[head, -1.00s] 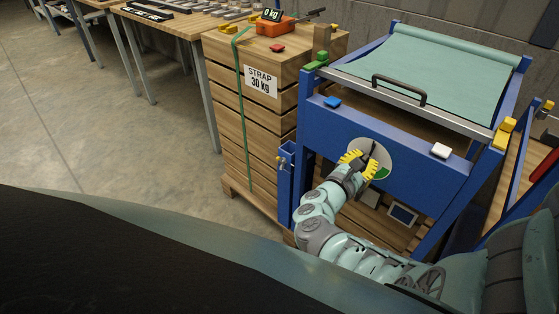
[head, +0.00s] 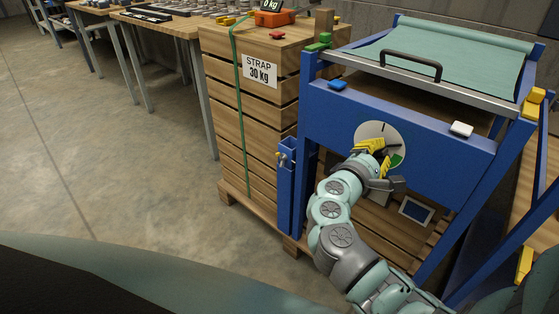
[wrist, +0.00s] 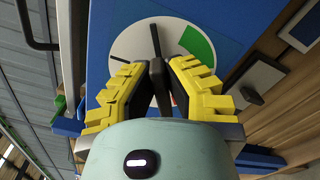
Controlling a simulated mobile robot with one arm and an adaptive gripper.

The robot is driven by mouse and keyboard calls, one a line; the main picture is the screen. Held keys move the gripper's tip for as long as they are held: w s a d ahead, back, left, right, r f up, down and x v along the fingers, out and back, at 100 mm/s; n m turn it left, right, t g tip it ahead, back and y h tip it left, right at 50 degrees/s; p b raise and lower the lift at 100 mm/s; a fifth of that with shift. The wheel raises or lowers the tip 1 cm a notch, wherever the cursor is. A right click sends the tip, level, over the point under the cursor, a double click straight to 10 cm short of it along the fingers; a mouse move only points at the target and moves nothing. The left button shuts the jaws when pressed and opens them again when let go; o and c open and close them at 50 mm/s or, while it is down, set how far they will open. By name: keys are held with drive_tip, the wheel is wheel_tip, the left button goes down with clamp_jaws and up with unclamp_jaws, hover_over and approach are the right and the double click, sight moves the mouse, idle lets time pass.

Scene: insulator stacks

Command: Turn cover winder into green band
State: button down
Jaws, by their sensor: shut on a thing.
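The cover winder is a pale round dial (head: 372,131) on the blue front panel of the frame, with a dark grip at its middle. Its green band (head: 397,160) is at the dial's lower right in the head view; the band (wrist: 197,42) also shows in the wrist view. A dark line (wrist: 155,40) on the dial lies outside the band, to its left in the wrist view. My gripper (head: 375,158) is at the dial, its yellow jaws (wrist: 157,80) shut on the dark grip, which they mostly hide. The teal cover (head: 450,60) lies across the frame top.
A slatted wooden crate (head: 228,120) with a green strap stands left of the frame. A black handle (head: 410,62) is on the frame's front bar. Floor at left is clear.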

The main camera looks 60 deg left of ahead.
wheel_tip(320, 180, down, 2)
drive_tip(key=m+b, duration=1.2)
drive_tip(key=b, duration=0.3)
drive_tip(key=shift+f, duration=0.15)
drive_tip(key=c, duration=1)
unclamp_jaws()
drive_tip(key=shift+w+r, duration=0.1)
drive_tip(key=shift+r, duration=0.1)
